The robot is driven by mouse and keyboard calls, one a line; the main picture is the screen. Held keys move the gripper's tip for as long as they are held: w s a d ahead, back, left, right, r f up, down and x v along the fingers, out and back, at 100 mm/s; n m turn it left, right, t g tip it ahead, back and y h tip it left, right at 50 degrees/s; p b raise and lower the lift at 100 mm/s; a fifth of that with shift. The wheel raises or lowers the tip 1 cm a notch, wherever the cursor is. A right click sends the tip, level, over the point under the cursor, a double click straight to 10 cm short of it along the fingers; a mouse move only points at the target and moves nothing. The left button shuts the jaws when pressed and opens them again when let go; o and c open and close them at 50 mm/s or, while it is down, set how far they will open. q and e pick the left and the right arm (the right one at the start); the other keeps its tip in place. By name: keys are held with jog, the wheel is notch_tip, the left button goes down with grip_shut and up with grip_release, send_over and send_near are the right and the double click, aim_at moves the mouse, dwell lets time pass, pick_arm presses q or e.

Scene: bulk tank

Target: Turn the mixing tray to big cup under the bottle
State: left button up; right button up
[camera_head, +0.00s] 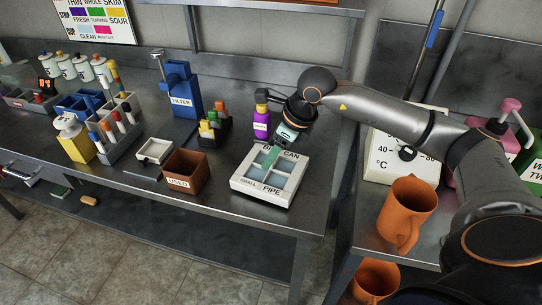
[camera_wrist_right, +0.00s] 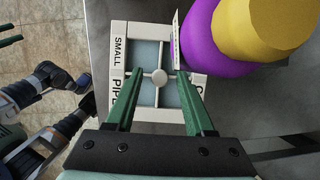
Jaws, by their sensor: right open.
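The mixing tray (camera_head: 247,185) is a white square with blue-grey windows and edge labels BIG, CAN, SMALL and PIPE. It lies flat near the bench's front edge. In the right wrist view the tray (camera_wrist_right: 118,28) has a round white knob (camera_wrist_right: 159,76) at its middle. My right gripper (camera_head: 271,160) is over the tray, open, its green fingers on either side of the knob in the wrist view; contact cannot be told. The purple bottle (camera_head: 261,124) with a yellow part stands just behind the tray. Dark arm parts and a green piece show at the wrist view's left edge, possibly my left arm.
A brown box labelled USED (camera_head: 187,174) and a small white tray (camera_head: 155,151) stand left of the mixing tray. A blue FILTER stand (camera_head: 180,96) is behind. An orange mug (camera_head: 409,207) and a dial scale (camera_head: 383,157) are to the right, beyond a gap.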

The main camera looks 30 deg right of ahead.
jog(key=shift+x, duration=0.8)
jog(key=shift+c, duration=0.3)
grip_shut()
dwell(0.6)
